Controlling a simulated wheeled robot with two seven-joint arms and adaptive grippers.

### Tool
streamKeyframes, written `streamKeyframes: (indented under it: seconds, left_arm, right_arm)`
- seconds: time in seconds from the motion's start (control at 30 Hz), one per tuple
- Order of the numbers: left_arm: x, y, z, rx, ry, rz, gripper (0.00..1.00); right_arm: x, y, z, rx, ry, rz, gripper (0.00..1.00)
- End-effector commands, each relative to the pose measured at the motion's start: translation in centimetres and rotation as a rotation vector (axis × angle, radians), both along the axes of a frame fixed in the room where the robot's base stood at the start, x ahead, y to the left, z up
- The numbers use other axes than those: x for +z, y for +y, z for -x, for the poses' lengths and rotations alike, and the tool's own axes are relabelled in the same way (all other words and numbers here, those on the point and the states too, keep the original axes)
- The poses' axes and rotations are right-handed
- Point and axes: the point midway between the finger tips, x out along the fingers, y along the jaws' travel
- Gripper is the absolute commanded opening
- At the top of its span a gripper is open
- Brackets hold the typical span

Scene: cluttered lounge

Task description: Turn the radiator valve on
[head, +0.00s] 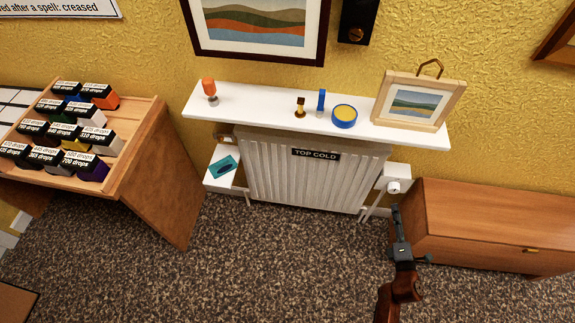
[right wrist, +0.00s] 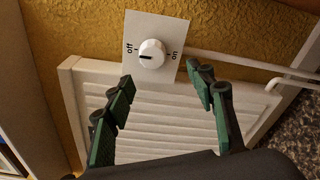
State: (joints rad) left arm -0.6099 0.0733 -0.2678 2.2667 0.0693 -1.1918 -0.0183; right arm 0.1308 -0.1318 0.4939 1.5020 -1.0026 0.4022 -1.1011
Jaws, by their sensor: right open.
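The radiator valve is a white round knob (right wrist: 152,54) on a white plate (right wrist: 170,28), with "off" printed at its left and "on" at its right in the right wrist view. Its dark pointer mark faces the "off" side. In the head view the knob (head: 393,186) sits at the right end of the white radiator (head: 300,180), which bears a "TOP COLD" label (head: 316,154). My right gripper (head: 395,212) is just below the knob in the head view. In the right wrist view its green-padded fingers (right wrist: 162,80) are open, apart and empty, short of the knob. My left gripper is not in view.
A white shelf (head: 270,112) with small items and a framed picture (head: 418,100) runs above the radiator. A wooden cabinet (head: 490,215) stands close at the right. A wooden rack (head: 150,150) of labelled blocks is at the left. Carpet (head: 270,265) in front is clear.

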Motion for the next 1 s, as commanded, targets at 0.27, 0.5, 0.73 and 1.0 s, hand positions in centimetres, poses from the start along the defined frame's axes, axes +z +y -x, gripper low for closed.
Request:
streamKeyframes:
  seconds: [0.27, 0.5, 0.73, 1.0]
  left_arm:
    - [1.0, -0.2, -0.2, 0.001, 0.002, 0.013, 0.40]
    - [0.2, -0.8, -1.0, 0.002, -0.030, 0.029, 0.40]
    - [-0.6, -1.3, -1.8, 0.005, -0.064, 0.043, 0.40]
    - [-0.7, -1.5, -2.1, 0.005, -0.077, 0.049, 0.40]
  right_arm:
    - [0.6, -0.4, -1.2, 0.014, -0.029, 0.164, 0.50]
    - [0.7, -0.8, -4.6, 0.014, -0.030, 0.164, 0.50]
    - [0.6, -1.2, -7.6, 0.013, -0.028, 0.162, 0.50]
    - [0.7, -1.3, -8.5, 0.013, -0.028, 0.162, 0.50]
